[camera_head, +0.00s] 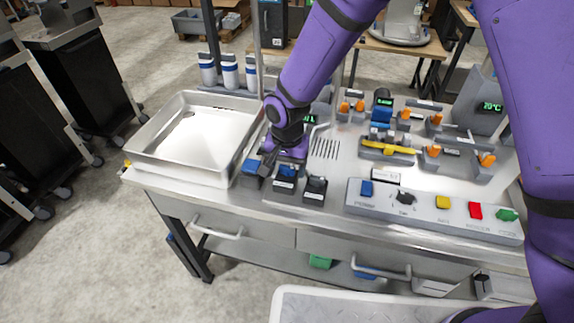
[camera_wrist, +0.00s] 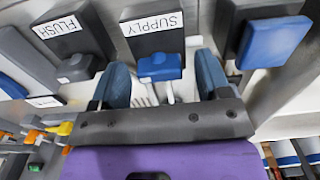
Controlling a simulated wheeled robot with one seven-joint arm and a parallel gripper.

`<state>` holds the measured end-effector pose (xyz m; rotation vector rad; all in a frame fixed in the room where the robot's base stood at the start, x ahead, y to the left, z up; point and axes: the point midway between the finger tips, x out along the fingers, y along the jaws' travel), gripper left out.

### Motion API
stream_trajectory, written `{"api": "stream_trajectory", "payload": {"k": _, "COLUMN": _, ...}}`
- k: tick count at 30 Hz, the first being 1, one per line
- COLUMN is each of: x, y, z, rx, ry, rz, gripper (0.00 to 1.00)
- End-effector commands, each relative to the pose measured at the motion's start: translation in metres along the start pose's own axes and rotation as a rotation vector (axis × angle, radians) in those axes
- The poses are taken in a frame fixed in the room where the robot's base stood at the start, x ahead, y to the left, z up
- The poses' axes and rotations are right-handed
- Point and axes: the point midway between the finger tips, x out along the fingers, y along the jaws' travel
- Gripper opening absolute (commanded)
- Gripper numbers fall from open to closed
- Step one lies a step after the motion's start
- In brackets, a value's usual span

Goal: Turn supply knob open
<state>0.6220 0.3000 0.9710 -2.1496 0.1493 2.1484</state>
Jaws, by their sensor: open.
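The supply knob (camera_wrist: 160,68) is a small blue block on a dark box labelled SUPPLY (camera_wrist: 152,28), upside down in the wrist view. In the head view the supply knob (camera_head: 287,171) is the middle of three controls on the front left of the dispenser deck, partly covered by my gripper. My gripper (camera_wrist: 162,74) is open, with a blue-grey finger on each side of the knob in the wrist view. Gaps show between the fingers and the knob, and I see no contact. In the head view my gripper (camera_head: 270,165) reaches down over these controls.
The FLUSH control (camera_wrist: 72,42) and another blue control (camera_wrist: 272,42) sit close on either side. A steel tray (camera_head: 190,135) stands left. A button panel (camera_head: 430,212) lies right, with orange-handled valves (camera_head: 433,151) behind it. A drip grille (camera_head: 325,149) is behind the controls.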

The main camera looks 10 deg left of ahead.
Motion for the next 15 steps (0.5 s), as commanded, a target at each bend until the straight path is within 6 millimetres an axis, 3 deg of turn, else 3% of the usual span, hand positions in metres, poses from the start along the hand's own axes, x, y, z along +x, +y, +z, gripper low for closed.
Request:
{"api": "stream_trajectory", "payload": {"k": 7, "x": 0.0006, "y": 0.0001, "z": -0.0001, "rx": 0.0, "ry": 0.0, "rz": 0.0, "gripper": 0.7}}
{"api": "stream_trajectory", "payload": {"k": 13, "x": 0.0005, "y": 0.0, "z": -0.0001, "rx": 0.0, "ry": 0.0, "rz": 0.0, "gripper": 0.24}}
{"api": "stream_trajectory", "payload": {"k": 15, "x": 0.0004, "y": 0.0, "z": -0.0001, "rx": 0.0, "ry": 0.0, "rz": 0.0, "gripper": 0.21}}
